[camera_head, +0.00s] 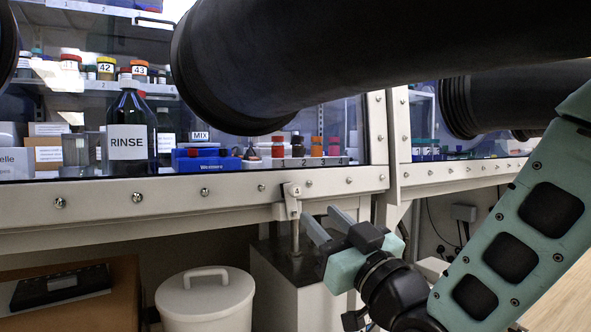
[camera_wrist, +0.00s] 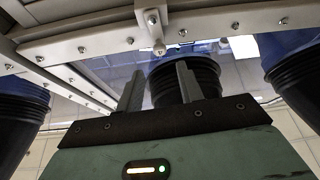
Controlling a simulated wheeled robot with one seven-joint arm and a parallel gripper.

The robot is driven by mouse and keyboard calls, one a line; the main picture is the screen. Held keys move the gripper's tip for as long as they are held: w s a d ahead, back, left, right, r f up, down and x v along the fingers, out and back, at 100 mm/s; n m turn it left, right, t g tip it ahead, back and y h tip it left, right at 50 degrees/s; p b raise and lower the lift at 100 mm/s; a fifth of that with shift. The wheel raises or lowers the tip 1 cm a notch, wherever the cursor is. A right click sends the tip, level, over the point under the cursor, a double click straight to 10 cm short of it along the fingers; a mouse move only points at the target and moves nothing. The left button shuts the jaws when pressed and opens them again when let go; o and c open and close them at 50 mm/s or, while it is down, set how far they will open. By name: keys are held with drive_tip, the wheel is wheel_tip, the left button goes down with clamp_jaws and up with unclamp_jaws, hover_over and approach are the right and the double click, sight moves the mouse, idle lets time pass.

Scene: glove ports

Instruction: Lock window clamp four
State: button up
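Window clamp four (camera_head: 295,191), a pale block marked "4", sits on the lower window frame. Its thin handle (camera_head: 295,235) hangs straight down below the frame. In the wrist view the clamp (camera_wrist: 152,20) is at top centre, with a rounded end (camera_wrist: 159,48) toward me. My gripper (camera_head: 323,219) is just right of the handle and apart from it. Its two grey fingers are spread with nothing between them. In the wrist view the open fingers (camera_wrist: 158,80) point toward the clamp, with its rounded end beyond them. Whether the clamp grips the frame is not clear.
A black glove sleeve (camera_head: 300,60) juts out above the clamp, with another sleeve (camera_head: 480,105) at right. The bolted frame (camera_head: 130,197) runs along the window. Below are a white lidded bin (camera_head: 205,300), a brown box (camera_head: 70,295) and a pale cabinet (camera_head: 285,285).

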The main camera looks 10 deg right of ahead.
sight(297, 192)
drive_tip(key=p+x, duration=0.6)
drive_tip(key=x, duration=0.2)
drive_tip(key=shift+w+a+r, duration=0.1)
drive_tip(key=shift+w+r, duration=0.1)
drive_tip(key=shift+r, duration=0.05)
drive_tip(key=shift+w+a, duration=0.25)
drive_tip(key=shift+w, duration=0.3)
